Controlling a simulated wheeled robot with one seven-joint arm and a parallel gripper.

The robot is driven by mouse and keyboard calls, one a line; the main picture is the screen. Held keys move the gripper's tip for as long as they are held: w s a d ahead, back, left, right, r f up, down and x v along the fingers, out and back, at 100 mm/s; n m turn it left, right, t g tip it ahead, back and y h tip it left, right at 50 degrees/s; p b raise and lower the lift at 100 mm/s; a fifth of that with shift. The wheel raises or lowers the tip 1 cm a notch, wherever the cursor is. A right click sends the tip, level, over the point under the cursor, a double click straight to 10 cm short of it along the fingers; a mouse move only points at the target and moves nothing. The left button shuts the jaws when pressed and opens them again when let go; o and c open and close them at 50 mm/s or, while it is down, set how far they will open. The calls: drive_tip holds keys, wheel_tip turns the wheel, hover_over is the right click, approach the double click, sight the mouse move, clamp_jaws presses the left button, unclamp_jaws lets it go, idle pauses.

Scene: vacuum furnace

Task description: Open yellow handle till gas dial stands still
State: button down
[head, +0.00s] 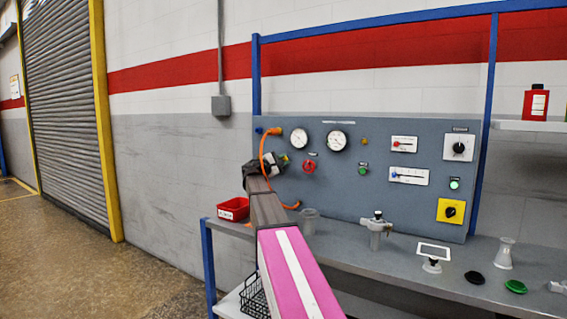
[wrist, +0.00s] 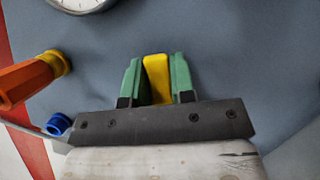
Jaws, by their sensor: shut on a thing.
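The yellow handle (wrist: 157,78) stands between the two green fingers of my gripper (wrist: 157,68) in the wrist view, with both fingers against its sides. Its far end and mount are hard to see. In the head view my gripper (head: 280,160) is at the left part of the grey panel, and the handle is mostly hidden there. Two round white dials, a left one (head: 299,138) and a right one (head: 337,140), sit on the panel above and right of my gripper. Their needles are too small to read. Only the lower edge of a dial (wrist: 85,4) shows in the wrist view.
An orange hose (head: 263,146) curves beside my gripper; its end (wrist: 28,82) is close at left in the wrist view. A red knob (head: 309,167) is just right of my gripper. A red bin (head: 233,209) and a filter unit (head: 377,228) stand on the bench below.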

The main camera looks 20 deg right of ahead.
drive_tip(key=c, duration=1)
unclamp_jaws()
drive_tip(key=shift+o, duration=0.2)
drive_tip(key=shift+a, duration=0.1)
drive_tip(key=v, duration=1)
drive_tip(key=shift+a+f, duration=0.15)
drive_tip(key=shift+a, duration=0.2)
drive_tip(key=shift+s, duration=0.15)
